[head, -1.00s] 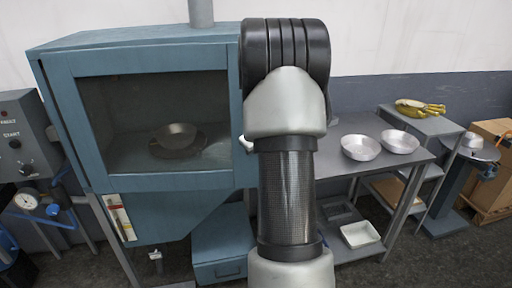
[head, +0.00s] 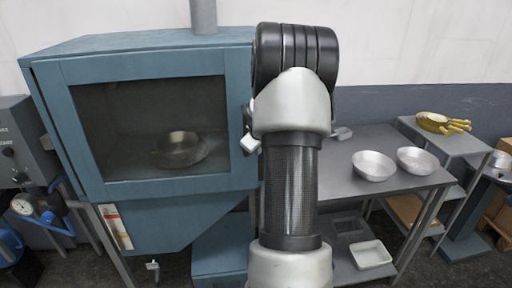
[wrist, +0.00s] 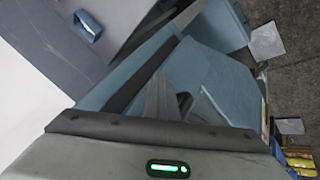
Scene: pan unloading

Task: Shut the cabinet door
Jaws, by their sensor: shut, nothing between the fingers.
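The blue cabinet (head: 150,225) stands at the left in the head view. Its door (head: 150,188) has a blue frame around a dark window, with a round pan (head: 178,150) showing behind it. The door looks about in line with the cabinet front, but my arm covers its right edge, so I cannot tell if a gap is left. A small pale fitting (head: 249,143) shows at that edge, beside my arm. In the wrist view, blue panels (wrist: 195,75) lie close ahead of my gripper (wrist: 158,100), whose grey fingers are together and empty. Contact with the door is unclear.
A grey table (head: 325,185) right of my arm holds two metal pans (head: 373,166) (head: 417,161). A white tray (head: 370,254) lies on its lower shelf. A control box (head: 22,150) stands left of the cabinet.

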